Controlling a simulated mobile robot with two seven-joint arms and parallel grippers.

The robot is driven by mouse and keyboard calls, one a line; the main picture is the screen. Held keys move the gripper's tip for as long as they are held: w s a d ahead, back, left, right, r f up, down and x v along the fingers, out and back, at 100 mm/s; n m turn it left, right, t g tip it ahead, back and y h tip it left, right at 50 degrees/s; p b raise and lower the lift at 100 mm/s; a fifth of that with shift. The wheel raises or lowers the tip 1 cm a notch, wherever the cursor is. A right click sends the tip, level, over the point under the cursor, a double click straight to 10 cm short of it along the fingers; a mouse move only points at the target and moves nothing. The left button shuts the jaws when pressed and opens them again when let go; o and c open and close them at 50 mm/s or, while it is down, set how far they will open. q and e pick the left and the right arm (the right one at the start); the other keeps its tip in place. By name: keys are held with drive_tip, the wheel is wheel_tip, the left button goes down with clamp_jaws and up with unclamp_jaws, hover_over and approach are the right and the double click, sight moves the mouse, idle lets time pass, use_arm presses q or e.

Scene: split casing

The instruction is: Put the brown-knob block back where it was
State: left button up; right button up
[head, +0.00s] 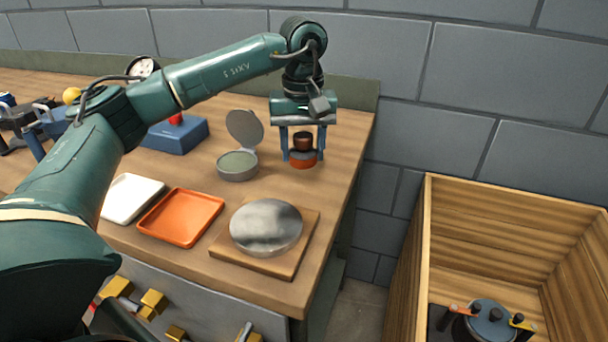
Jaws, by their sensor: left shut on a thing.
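My left gripper (303,158) points down near the back right of the wooden table, its two blue fingers on either side of the brown-knob block. It is shut on this block, which has a dark brown knob (302,141) on top, a grey middle and an orange-red lower part. Whether the block touches the table or hangs just above it, I cannot tell. A round grey casing (238,171) with its lid hinged open stands just left of the gripper, apart from it. My right gripper is not in view.
A white tray (131,199) and an orange tray (153,226) lie at the front left. A grey disc (266,226) rests on a wooden board (228,250). A blue block (176,137) with a red knob stands behind. Beyond the table's right edge is a wooden crate (424,230) holding a pot.

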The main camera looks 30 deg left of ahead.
sight(304, 135)
use_arm(q)
drive_tip(key=shift+f, duration=2.65)
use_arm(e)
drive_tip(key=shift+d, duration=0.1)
use_arm(q)
drive_tip(key=shift+f+b, duration=0.15)
drive_tip(key=shift+b, duration=0.15)
drive_tip(key=o, duration=1)
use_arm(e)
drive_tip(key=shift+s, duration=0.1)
use_arm(q)
drive_tip(key=shift+o, duration=0.2)
drive_tip(key=shift+d+r, duration=0.1)
drive_tip(key=shift+r, duration=0.35)
wheel_tip(304, 135, up, 11)
drive_tip(key=shift+r+p, duration=0.1)
drive_tip(key=shift+p, duration=0.55)
drive_tip(key=shift+r, duration=0.1)
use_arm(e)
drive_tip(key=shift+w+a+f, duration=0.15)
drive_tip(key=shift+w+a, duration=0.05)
